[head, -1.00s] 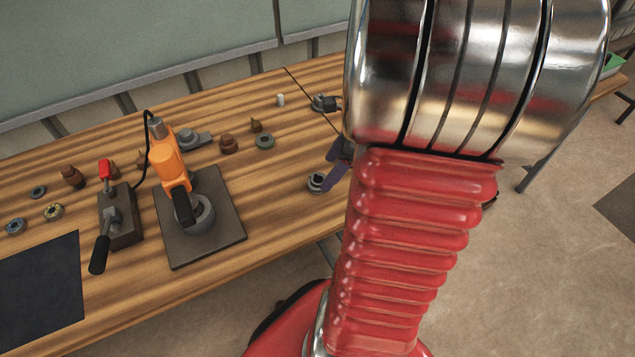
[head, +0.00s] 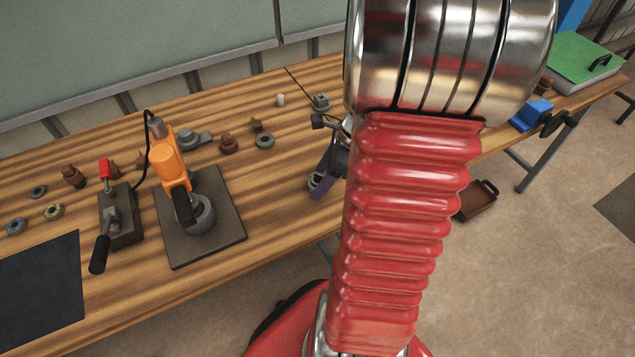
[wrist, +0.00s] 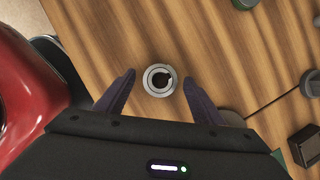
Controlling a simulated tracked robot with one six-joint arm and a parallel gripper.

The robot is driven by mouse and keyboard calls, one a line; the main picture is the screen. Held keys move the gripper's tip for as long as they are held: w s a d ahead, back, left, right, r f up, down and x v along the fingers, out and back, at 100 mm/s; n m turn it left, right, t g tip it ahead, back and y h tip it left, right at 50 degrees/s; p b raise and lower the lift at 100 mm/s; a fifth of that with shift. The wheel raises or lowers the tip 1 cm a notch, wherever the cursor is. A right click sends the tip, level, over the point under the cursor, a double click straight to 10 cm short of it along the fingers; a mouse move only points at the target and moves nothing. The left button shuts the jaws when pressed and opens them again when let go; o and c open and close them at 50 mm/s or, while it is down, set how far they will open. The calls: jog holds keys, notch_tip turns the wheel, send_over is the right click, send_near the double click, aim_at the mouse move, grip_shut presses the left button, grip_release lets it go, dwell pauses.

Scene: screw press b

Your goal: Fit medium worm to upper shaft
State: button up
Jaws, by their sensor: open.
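A small grey round part with a dark hollow centre (wrist: 160,80) stands on the wooden table in the wrist view. I cannot tell surely whether it is the medium worm. My gripper (wrist: 159,83) is open, with one dark purple finger on each side of this part and clear gaps to it. In the head view my gripper (head: 325,172) shows at the table's front edge, partly hidden by my arm, with the grey part (head: 314,183) beside a finger. I cannot make out the upper shaft for certain.
An orange tool (head: 165,160) stands on a dark plate (head: 225,200), beside a red-handled lever clamp (head: 120,225). A blue vise (head: 531,114) is at right. A dark block (wrist: 307,146) lies right of my gripper.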

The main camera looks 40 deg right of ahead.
jog(key=c, duration=1.4)
